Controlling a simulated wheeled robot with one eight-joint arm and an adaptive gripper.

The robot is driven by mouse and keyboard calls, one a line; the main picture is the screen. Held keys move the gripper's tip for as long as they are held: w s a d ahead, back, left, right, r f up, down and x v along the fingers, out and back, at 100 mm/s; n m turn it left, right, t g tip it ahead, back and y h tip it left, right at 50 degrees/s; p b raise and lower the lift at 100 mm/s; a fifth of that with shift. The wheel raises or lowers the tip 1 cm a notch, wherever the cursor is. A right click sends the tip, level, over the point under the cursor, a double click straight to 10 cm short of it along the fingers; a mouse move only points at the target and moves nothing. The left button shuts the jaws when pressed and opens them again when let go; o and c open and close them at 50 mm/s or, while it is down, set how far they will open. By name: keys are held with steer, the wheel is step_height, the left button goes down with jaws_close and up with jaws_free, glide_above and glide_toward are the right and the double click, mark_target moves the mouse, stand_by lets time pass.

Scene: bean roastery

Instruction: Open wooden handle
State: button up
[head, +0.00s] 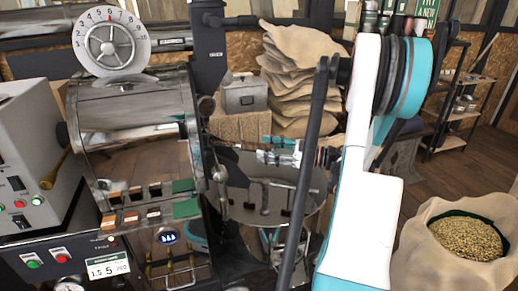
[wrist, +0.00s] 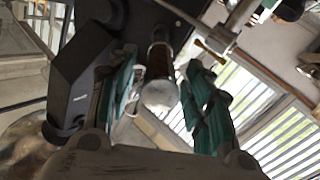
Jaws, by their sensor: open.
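In the wrist view, a short rounded handle (wrist: 160,92), brownish along its side with a pale grey end, points toward the camera. It lies between the two teal finger pads of my gripper (wrist: 163,68). The gripper is open, with a visible gap on both sides of the handle. In the head view, my gripper (head: 268,149) reaches left toward the front of the metal roaster (head: 135,105), above the round cooling tray (head: 290,212). I cannot clearly make out this handle in the head view. A separate tan wooden handle (head: 54,171) shows at the roaster's left side.
A dark column (head: 209,45) rises beside the roaster. Stacked sacks (head: 300,75) and a grey metal box (head: 243,93) stand behind my gripper. An open sack of beans (head: 466,238) is at right. A brass-ended lever (wrist: 212,52) is near the right finger.

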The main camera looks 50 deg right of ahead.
steer(key=v, duration=0.8)
steer(key=shift+s+d, duration=0.1)
steer(key=shift+s, duration=0.05)
stand_by(0.5)
